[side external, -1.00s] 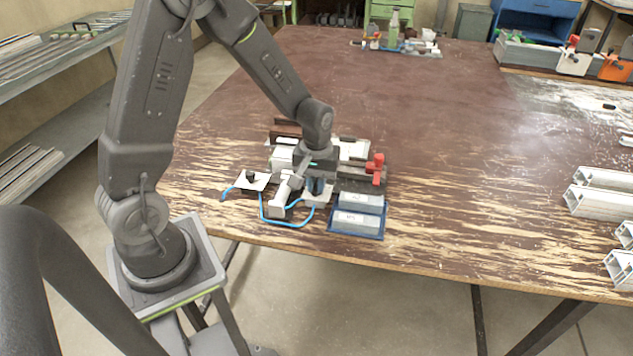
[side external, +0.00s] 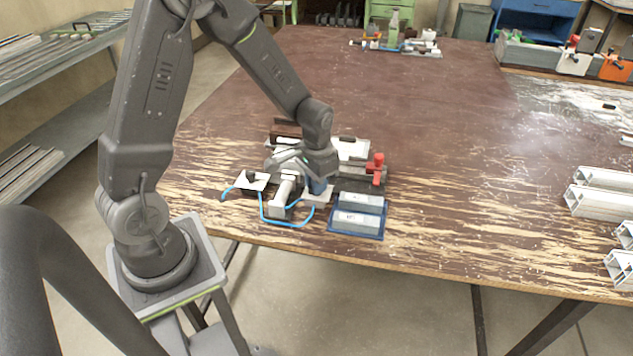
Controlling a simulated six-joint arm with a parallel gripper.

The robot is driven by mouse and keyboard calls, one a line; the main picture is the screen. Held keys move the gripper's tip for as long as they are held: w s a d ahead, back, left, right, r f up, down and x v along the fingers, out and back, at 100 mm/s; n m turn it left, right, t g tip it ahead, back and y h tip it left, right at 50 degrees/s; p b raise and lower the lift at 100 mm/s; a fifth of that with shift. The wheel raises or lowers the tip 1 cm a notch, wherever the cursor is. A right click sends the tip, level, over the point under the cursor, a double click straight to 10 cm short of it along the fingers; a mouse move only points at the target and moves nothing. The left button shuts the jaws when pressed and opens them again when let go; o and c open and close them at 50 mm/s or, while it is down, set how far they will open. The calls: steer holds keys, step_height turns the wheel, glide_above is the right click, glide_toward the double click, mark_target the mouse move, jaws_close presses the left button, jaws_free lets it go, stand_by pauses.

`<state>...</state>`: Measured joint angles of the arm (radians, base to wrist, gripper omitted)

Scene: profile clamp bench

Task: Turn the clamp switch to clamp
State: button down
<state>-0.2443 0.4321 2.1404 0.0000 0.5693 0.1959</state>
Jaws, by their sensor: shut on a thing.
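A small black knob (side external: 250,176), which looks like the clamp switch, stands on a white plate (side external: 261,184) at the left of the clamp fixture. A blue hose (side external: 285,223) runs from this area around a pale cylinder (side external: 284,192). My gripper (side external: 279,160) is low over the fixture, to the right of and behind the knob, apart from it in the picture. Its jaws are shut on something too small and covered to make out. The knob's setting cannot be read.
A red-handled clamp (side external: 376,166) stands at the fixture's right. A blue tray (side external: 357,232) with pale blocks lies in front of it. Aluminium profiles (side external: 600,203) lie at the table's right edge. The middle of the brown table (side external: 450,150) is clear.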

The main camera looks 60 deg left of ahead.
steer(key=shift+m, duration=1.7)
steer(key=c, duration=1.2)
jaws_free()
steer(key=shift+o, duration=0.2)
step_height(320, 180, up, 14)
steer(key=s+d+r+n+t, duration=0.1)
steer(key=s+d+r+t, duration=0.1)
steer(key=s+d+r, duration=0.2)
steer(key=s+d+r+n+t, duration=0.1)
steer(key=s+d+r+t, duration=0.2)
steer(key=s, duration=0.8)
steer(key=shift+s+d+r+n+t, duration=0.25)
steer(key=shift+d+r+n, duration=0.2)
steer(key=shift+d, duration=0.45)
